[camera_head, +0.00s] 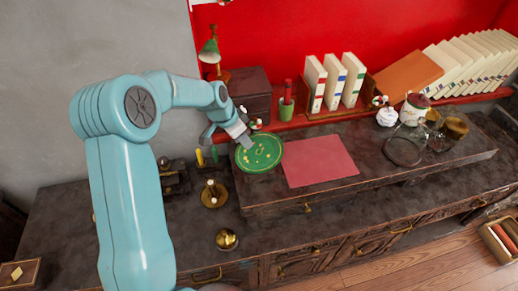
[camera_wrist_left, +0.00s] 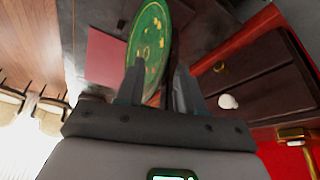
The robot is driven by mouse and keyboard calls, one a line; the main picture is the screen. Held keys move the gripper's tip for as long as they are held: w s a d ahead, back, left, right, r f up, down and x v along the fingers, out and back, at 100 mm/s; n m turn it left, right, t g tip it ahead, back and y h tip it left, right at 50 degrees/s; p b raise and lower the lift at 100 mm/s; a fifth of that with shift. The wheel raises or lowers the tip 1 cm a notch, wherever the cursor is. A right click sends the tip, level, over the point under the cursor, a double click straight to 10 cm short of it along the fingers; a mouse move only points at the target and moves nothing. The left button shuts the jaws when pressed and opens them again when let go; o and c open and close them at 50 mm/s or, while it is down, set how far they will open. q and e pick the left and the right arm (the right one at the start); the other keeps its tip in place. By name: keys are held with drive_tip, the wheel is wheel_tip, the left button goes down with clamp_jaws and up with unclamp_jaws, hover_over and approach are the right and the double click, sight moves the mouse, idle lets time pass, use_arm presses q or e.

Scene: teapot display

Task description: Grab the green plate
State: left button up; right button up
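The green plate (camera_head: 262,153), round with gold marks, rests at the left end of the raised dark shelf, beside a red mat. My left gripper (camera_head: 246,143) reaches down at the plate's upper left rim. In the left wrist view the plate (camera_wrist_left: 150,32) extends away from my left gripper (camera_wrist_left: 160,80), and its near rim shows between the two fingers. The fingers stand apart, with a gap visible beside the plate, so the gripper looks open. I cannot tell whether a finger touches the plate. My right gripper is not in view.
The red mat (camera_head: 318,160) lies right of the plate. Behind stand a dark drawer box (camera_head: 252,92), a green cup (camera_head: 286,110) and books (camera_head: 335,82). Small brass items (camera_head: 214,194) stand left of the shelf. Jars (camera_head: 414,108) stand at the right.

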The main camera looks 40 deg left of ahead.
use_arm(q)
drive_tip(key=shift+w+f, duration=0.1)
drive_tip(key=shift+f, duration=0.05)
drive_tip(key=shift+c, duration=0.3)
clamp_jaws()
idle(1.1)
